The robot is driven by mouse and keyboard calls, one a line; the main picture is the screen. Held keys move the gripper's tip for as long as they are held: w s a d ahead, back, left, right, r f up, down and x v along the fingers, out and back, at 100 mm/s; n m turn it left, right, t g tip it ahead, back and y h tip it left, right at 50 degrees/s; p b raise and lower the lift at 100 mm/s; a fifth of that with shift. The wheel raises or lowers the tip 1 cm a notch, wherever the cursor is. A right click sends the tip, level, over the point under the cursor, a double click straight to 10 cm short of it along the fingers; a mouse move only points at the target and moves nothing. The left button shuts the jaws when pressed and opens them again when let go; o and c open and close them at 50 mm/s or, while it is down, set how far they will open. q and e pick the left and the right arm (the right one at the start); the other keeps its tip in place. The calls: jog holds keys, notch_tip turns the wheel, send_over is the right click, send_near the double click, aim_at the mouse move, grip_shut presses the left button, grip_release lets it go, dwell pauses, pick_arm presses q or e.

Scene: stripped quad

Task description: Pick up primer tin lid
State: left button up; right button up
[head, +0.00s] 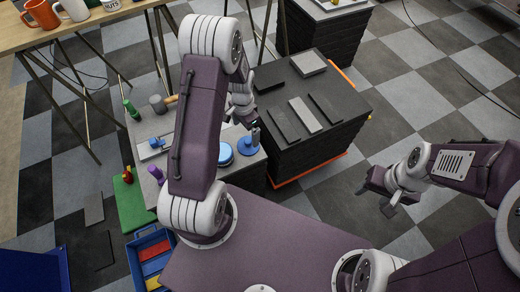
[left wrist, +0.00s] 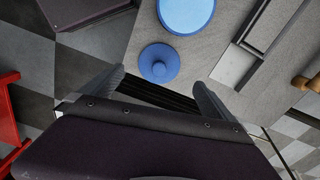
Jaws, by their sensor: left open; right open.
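The primer tin lid, a small blue disc with a raised round knob, (head: 246,148) lies near the right edge of the grey worktop in the head view. It also shows in the left wrist view (left wrist: 159,63), just beyond and between my fingers. A wider blue round tin (head: 224,154) stands beside it and also shows in the left wrist view (left wrist: 186,14). My left gripper (head: 243,122) is open and empty close to the lid, partly hidden by my arm. In the left wrist view its fingers (left wrist: 156,93) are spread. My right gripper (head: 377,195) is open and empty over the floor.
A dark stacked block (head: 310,135) with flat bars on top stands right of the worktop. A green bottle (head: 131,110), a mallet-like tool (head: 160,103) and a tray with a blue piece (head: 155,144) sit on the worktop. A blue crate (head: 150,258) is below left. Checkered floor is free at right.

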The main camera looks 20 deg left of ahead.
aim_at(247, 141)
pick_arm(q)
jog(key=shift+s+a+r, duration=0.15)
jog(key=shift+a, duration=0.05)
jog(key=shift+s+f, duration=0.1)
jog(key=shift+f, duration=0.1)
notch_tip(247, 141, down, 3)
jog(key=shift+d+r+b, duration=0.1)
jog(key=shift+d+b, duration=0.05)
jog(key=shift+b, duration=0.3)
jog(key=shift+f, duration=0.5)
jog(key=f, duration=0.1)
jog(key=f+b, duration=0.1)
jog(key=f, duration=0.2)
jog(key=shift+w+d+f, duration=0.1)
jog(key=shift+w+d, duration=0.05)
jog(key=shift+w, duration=0.15)
jog(key=shift+f, duration=0.35)
jog(key=shift+r, duration=0.1)
jog(key=shift+c, duration=0.9)
jog(key=c, duration=1)
